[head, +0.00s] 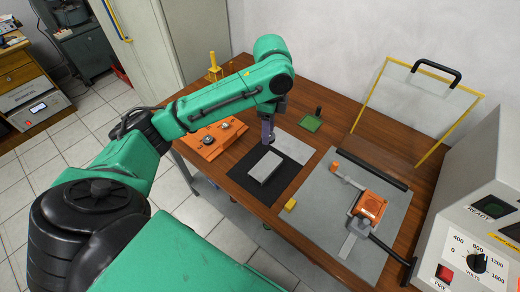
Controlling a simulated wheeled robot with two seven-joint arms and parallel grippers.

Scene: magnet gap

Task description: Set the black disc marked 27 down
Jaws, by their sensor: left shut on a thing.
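My left gripper (269,132) points down over the table and is shut on a small dark disc (271,142). The disc shows just past the fingertips, near the edge between the black mat (245,184) and the pale grey sheet (291,147). The number on it is too small to read, and I cannot tell if it touches the surface. A light grey block (265,167) lies on the black mat, just in front of the disc. My right gripper is not in view.
An orange tray (230,134) with small round pieces lies left of the gripper. A green pad (309,124) is at the back. A yellow block (290,204) and a grey plate (330,225) with an orange device (371,206) stand right. A yellow-edged clear screen (400,105) stands behind.

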